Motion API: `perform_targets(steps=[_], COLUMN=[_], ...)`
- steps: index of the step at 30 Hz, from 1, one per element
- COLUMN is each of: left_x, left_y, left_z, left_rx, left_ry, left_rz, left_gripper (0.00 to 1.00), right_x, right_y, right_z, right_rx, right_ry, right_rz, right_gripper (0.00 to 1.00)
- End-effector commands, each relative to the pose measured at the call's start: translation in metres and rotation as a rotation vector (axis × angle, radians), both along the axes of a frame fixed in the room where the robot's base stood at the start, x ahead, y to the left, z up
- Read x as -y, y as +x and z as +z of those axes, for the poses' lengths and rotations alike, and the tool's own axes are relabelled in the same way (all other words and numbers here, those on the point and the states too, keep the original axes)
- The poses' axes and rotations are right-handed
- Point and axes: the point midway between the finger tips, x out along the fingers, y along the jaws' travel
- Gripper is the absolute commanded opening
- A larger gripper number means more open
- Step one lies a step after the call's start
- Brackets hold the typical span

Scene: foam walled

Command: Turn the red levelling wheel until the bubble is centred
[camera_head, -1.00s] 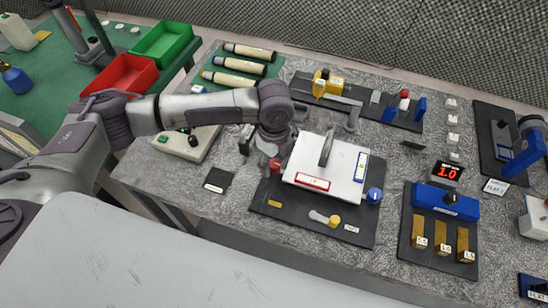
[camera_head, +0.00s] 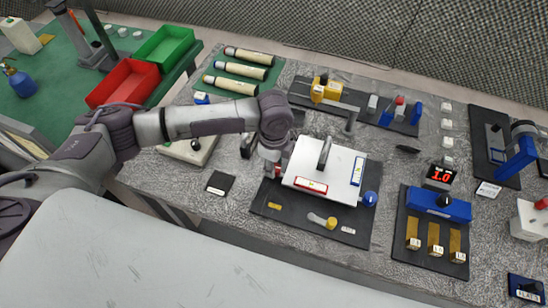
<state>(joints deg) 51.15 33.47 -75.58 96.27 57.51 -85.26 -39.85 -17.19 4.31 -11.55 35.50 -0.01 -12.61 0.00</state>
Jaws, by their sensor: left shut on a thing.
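The white levelling plate (camera_head: 335,160) with a dark upright handle sits on a black base board (camera_head: 262,207) in the middle of the table. A red-framed vial (camera_head: 310,186) lies along its front edge and a blue-framed vial (camera_head: 358,168) along its right edge. The bubbles are too small to read. A blue wheel (camera_head: 370,198) is at the plate's right front corner. The red wheel (camera_head: 277,171) is at the left front corner, mostly hidden by my left gripper (camera_head: 272,166). My left gripper points down and is shut on the red wheel. My right gripper is not in view.
To the right are a red display reading 1.0 (camera_head: 440,175) and a blue block fixture (camera_head: 440,204). Bare table lies between the boards.

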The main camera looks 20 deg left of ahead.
Motion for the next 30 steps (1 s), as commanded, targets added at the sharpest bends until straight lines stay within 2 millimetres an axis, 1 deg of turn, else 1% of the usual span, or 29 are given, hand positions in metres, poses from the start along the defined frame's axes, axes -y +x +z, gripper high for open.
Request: perform_targets(steps=[1,2,11,12,16,17,26,29,30], left_x=[0.0,0.0,0.0,0.0,0.0,0.0,0.0,0.0,0.0], left_y=[0.0,0.0,0.001,0.001,0.001,0.001,0.0,0.001,0.001], left_z=[0.004,0.004,0.001,0.001,0.001,0.001,0.002,0.01,0.016], left_rx=[-0.001,-0.001,0.002,0.002,0.002,0.002,0.001,0.003,0.004], left_ry=[-0.002,-0.001,0.0,0.0,0.0,0.0,0.0,-0.002,-0.002], left_rz=[0.025,0.036,0.053,0.053,0.052,0.052,0.051,0.051,0.051], left_gripper=[0.0,0.0,0.0,0.36,0.57,0.59,0.59,0.59,0.59], right_x=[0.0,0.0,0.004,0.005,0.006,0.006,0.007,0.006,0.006], right_y=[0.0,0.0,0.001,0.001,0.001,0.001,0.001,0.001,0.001], right_z=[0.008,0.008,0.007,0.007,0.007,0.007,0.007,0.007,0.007], right_rx=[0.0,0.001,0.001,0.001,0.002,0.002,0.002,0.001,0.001], right_ry=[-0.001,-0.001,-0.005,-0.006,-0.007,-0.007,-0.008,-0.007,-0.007], right_rz=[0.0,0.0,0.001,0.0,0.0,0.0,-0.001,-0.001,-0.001], right_gripper=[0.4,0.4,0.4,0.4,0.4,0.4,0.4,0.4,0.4])
